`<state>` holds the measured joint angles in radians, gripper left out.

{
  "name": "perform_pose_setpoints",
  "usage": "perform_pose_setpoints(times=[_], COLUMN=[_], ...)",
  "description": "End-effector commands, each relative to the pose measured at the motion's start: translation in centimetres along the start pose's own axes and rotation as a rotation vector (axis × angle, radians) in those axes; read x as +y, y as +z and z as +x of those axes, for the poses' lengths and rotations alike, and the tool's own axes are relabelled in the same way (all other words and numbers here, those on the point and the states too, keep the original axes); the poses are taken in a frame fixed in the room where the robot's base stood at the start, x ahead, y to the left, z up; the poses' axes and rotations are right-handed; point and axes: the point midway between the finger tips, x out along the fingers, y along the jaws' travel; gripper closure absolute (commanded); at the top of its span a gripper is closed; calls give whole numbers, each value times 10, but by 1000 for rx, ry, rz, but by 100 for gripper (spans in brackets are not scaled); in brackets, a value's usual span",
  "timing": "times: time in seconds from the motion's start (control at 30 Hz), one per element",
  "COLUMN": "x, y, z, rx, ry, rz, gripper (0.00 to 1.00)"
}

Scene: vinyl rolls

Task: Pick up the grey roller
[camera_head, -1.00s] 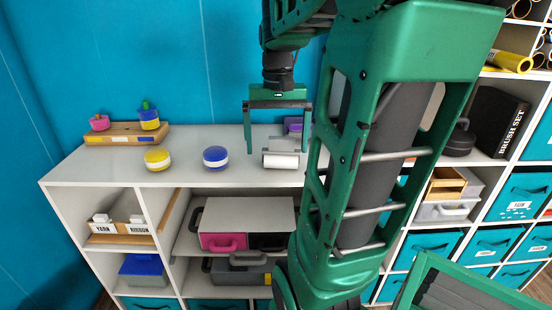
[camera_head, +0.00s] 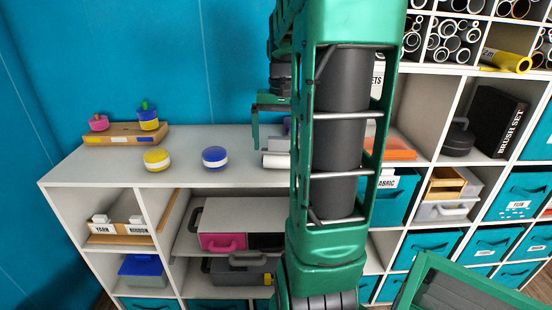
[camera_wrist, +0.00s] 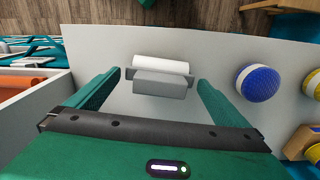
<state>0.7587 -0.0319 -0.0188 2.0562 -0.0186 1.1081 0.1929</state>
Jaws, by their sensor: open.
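The grey roller (camera_wrist: 160,84) lies on the white shelf top in the wrist view, a grey block with a white cylinder (camera_wrist: 160,64) along its far side. My gripper (camera_wrist: 159,76) is open, with one green finger on each side of the roller and a gap at both sides. In the head view the roller's white cylinder (camera_head: 275,161) shows beside my arm, which hides its right part. There, only the left finger of my gripper (camera_head: 256,125) shows, above and behind the roller; the other finger is hidden.
A blue-and-white round container (camera_head: 215,157) and a yellow one (camera_head: 157,159) stand left of the roller. A wooden board (camera_head: 126,134) with pink and blue pots is at the back left. Cubbies with bins (camera_head: 508,192) stand at the right. The shelf top's front left is clear.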

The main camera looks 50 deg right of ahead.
Motion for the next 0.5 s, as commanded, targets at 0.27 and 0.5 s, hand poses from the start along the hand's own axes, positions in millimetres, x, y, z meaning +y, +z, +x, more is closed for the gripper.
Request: perform_pose_setpoints(times=[0.27,0.5], x=[0,-1], y=[0,0], z=[33,35], rx=[-1,0], ry=[0,0], rz=[0,-1], gripper=[0,0])
